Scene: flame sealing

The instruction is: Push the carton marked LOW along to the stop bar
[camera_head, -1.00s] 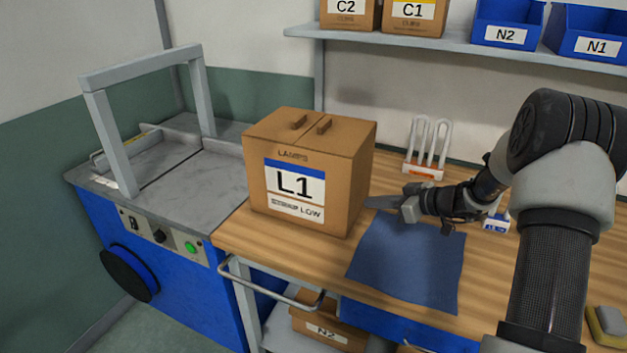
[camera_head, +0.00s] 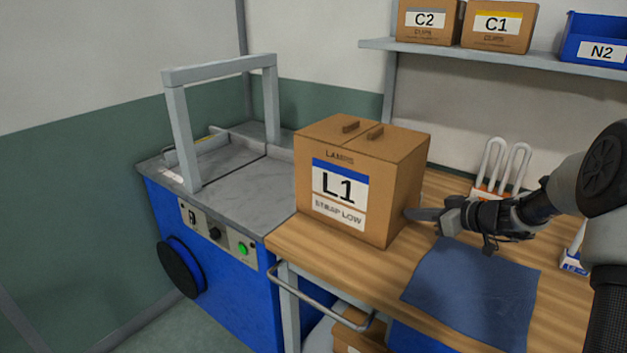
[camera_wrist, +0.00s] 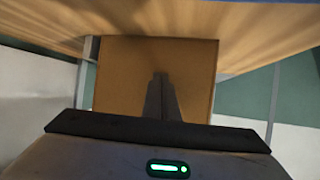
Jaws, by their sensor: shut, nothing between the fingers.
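The carton marked L1 and STRAP LOW (camera_head: 330,225) stands upright on the wooden bench, near its left end beside the strapping machine. My gripper (camera_head: 408,213) is shut and empty, with its fingertips at the carton's right side, seemingly touching. In the wrist view, the closed fingers (camera_wrist: 161,78) point at the plain brown carton face (camera_wrist: 122,75). A low grey rail with a yellow strip (camera_head: 205,139) lies at the far left of the machine top; it may be the stop bar. The carton is short of it, before the arch.
The strapping machine (camera_head: 235,195) has a clear grey top and a grey arch (camera_head: 222,68). A blue cloth (camera_head: 475,295) lies flat on the bench right of the carton. A rack with white loops (camera_head: 497,170) stands behind my gripper. A shelf (camera_head: 480,59) holds cartons and a bin.

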